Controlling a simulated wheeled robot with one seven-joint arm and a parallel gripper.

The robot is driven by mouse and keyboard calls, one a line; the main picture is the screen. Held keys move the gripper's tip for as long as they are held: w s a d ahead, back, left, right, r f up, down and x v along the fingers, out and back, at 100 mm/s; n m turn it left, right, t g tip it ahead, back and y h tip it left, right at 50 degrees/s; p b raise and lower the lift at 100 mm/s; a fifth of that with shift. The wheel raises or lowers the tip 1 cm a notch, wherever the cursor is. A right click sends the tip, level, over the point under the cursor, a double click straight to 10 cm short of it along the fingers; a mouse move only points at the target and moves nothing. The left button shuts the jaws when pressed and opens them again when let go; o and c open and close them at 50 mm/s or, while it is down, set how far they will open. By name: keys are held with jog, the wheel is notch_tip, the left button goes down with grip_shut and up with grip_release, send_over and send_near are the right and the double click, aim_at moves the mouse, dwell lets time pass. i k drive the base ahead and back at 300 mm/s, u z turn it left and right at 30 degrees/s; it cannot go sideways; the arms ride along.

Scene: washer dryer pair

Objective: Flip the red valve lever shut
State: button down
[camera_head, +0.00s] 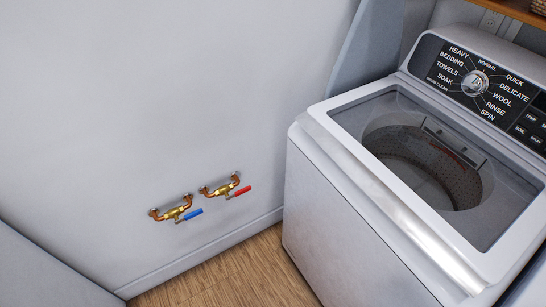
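The red valve lever (241,191) sits on a brass valve (221,189) with copper pipe ends, mounted low on the grey wall. The lever points to the right, roughly along the line of its valve body. A second brass valve (175,213) with a blue lever (193,214) is just to the left and slightly lower in the picture. Its lever also points right. My gripper is not in view, and nothing touches either lever.
A white top-loading washer (365,225) stands to the right of the valves, with a dial panel (488,85) at its back. A grey surface (40,275) is at the lower left. Wood floor (225,280) shows between them, clear. The wall around the valves is bare.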

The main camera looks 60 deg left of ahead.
aim_at(243, 190)
jog(key=u, duration=0.45)
jog(key=k, duration=0.6)
jog(key=u, duration=1.25)
jog(key=i, duration=0.95)
jog(key=u, duration=0.7)
jog(key=k, duration=0.5)
jog(key=u, duration=0.35)
jog(key=i, duration=0.4)
jog(key=u, duration=0.05)
